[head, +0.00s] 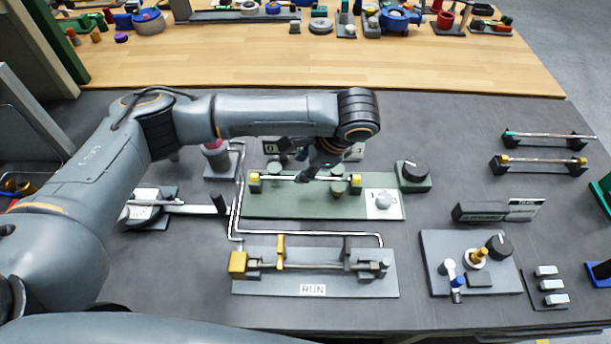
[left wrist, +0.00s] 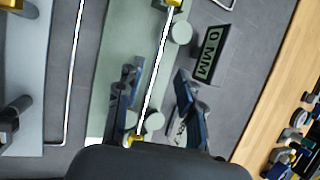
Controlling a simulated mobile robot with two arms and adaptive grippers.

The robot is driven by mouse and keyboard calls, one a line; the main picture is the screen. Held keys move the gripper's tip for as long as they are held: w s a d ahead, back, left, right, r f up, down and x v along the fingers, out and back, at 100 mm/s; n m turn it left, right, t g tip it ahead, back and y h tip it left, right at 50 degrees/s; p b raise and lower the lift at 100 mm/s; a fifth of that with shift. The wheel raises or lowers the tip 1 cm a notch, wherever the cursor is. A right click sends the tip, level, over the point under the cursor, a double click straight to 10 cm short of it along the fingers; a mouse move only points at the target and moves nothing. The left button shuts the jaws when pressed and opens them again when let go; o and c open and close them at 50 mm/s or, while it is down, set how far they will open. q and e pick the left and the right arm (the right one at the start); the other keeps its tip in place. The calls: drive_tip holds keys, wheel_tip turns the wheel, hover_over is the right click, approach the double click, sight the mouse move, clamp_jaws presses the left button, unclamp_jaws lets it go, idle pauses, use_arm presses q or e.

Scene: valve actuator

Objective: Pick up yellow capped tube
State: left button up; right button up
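A thin shiny tube with yellow caps (head: 283,178) lies level over the green plate (head: 285,208), between yellow-capped ends at left and right. It also shows in the left wrist view as a bright tube (left wrist: 155,72), with yellow at both ends. My left gripper (head: 312,172) points down at the tube's middle in the head view and hides part of it. In the left wrist view my left gripper (left wrist: 156,96) is open, one finger on each side of the tube. Whether either finger touches it I cannot tell. My right gripper is out of view.
Round grey-green posts stand beside the tube. A bent metal pipe (head: 310,233) runs along the front and left, above the RUN plate (head: 315,274). Two more tubes on stands (head: 545,160) are at the right.

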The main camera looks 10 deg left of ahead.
sight(293, 177)
use_arm(q)
drive_tip(key=shift+w+a+f+p, duration=0.1)
drive_tip(key=shift+a+f+p, duration=0.1)
drive_tip(key=shift+f+p, duration=0.25)
drive_tip(key=p+x, duration=0.1)
drive_tip(key=x, duration=0.2)
drive_tip(key=shift+f, duration=0.4)
drive_tip(key=shift+a+f, duration=0.15)
drive_tip(key=shift+f, duration=0.2)
clamp_jaws()
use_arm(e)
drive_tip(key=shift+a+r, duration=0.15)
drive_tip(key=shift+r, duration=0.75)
